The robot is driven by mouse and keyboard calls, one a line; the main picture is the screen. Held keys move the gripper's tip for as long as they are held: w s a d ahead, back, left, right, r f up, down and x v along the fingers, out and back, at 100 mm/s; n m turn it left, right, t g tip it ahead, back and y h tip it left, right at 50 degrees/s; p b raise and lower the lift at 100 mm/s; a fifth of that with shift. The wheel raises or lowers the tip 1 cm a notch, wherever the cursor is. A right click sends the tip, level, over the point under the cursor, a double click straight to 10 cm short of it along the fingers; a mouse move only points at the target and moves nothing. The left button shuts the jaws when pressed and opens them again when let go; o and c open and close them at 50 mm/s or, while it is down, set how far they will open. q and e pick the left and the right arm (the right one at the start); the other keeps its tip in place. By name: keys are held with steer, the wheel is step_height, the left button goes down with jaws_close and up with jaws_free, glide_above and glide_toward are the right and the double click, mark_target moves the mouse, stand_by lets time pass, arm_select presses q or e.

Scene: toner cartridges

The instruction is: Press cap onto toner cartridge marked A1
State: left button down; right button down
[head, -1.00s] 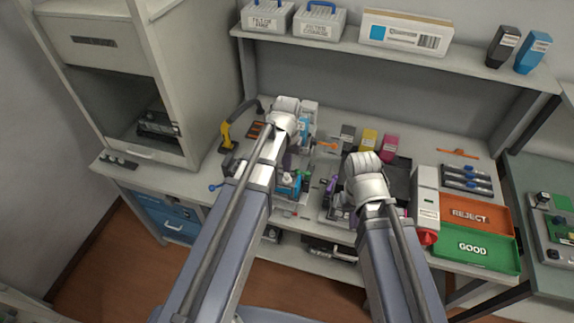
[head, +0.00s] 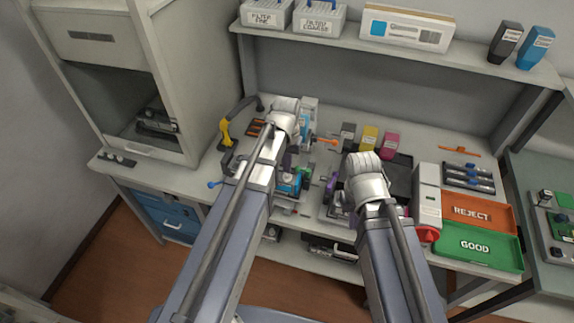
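My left arm reaches over the middle-left of the bench; its wrist (head: 284,116) is in view but its fingers are hidden behind it. My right arm ends in a white wrist (head: 364,176) over the bench, right of the left one; its fingers are not clearly visible. A cluster of small parts, with a teal-blue piece (head: 290,181), lies between the arms. Black (head: 347,135), yellow (head: 369,138) and magenta (head: 390,143) cartridge-like blocks stand behind the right wrist. I cannot make out an A1 mark or the cap.
A shelf (head: 345,48) with boxes runs above the back. A grey cabinet (head: 195,60) stands at the left. A yellow-handled tool (head: 226,131) stands near it.

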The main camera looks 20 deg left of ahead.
arm_select(q)
step_height(320, 180, up, 7)
steer(key=p, duration=0.7)
stand_by(0.4)
steer(key=s+d+f+m+y+b, duration=0.1)
steer(key=s+d+f+m+b, duration=0.2)
steer(key=s+d+f+b, duration=0.7)
steer(key=s+f+b, duration=0.3)
steer(key=s, duration=0.1)
steer(key=shift+s+d, duration=0.15)
steer(key=shift+d, duration=0.1)
steer(key=shift+f, duration=0.1)
stand_by(0.3)
